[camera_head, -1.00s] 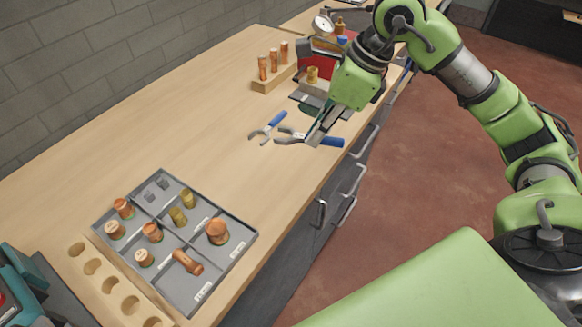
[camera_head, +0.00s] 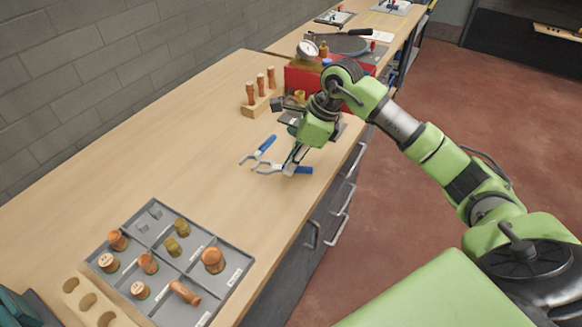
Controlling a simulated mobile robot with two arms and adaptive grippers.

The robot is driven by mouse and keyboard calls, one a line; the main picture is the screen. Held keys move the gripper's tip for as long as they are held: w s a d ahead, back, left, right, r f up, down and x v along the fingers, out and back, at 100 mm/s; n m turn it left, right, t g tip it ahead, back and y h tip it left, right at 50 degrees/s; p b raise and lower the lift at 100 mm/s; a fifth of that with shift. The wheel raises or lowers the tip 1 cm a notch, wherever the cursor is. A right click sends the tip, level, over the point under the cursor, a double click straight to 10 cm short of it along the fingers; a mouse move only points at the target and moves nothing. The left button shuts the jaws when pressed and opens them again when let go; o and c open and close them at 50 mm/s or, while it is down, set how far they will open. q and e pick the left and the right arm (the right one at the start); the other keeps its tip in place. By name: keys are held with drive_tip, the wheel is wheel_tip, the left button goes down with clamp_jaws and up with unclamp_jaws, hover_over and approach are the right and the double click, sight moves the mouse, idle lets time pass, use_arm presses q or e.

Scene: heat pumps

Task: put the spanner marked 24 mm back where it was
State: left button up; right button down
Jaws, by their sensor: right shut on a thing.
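Two spanners with blue handles are at the right front part of the bench; their size markings are too small to read. One spanner (camera_head: 266,144) lies on the bench top, apart from my gripper. My right gripper (camera_head: 291,167) points down and is shut on the other spanner (camera_head: 303,170), around its middle. That spanner's grey open jaw points left and its blue handle points right, towards the bench edge. I cannot tell whether it touches the bench.
A grey divided tray (camera_head: 225,293) with copper and brass fittings is at the lower left, beside a wooden block with holes (camera_head: 88,300). A wooden rack (camera_head: 256,108) with copper pieces and a red case (camera_head: 300,78) stand behind. The bench left of the spanners is clear.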

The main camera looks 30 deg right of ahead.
sight(291, 180)
drive_tip(key=shift+w+d+f, duration=0.1)
drive_tip(key=shift+w+f, duration=0.25)
drive_tip(key=shift+f, duration=0.1)
wheel_tip(291, 180, down, 2)
drive_tip(key=shift+f+p, duration=0.15)
drive_tip(key=shift+p, duration=0.65)
drive_tip(key=shift+f, duration=0.35)
drive_tip(key=shift+f, duration=0.1)
drive_tip(key=shift+f+b, duration=0.2)
drive_tip(key=shift+b, duration=0.1)
drive_tip(key=c, duration=2)
unclamp_jaws()
drive_tip(key=shift+r, duration=0.1)
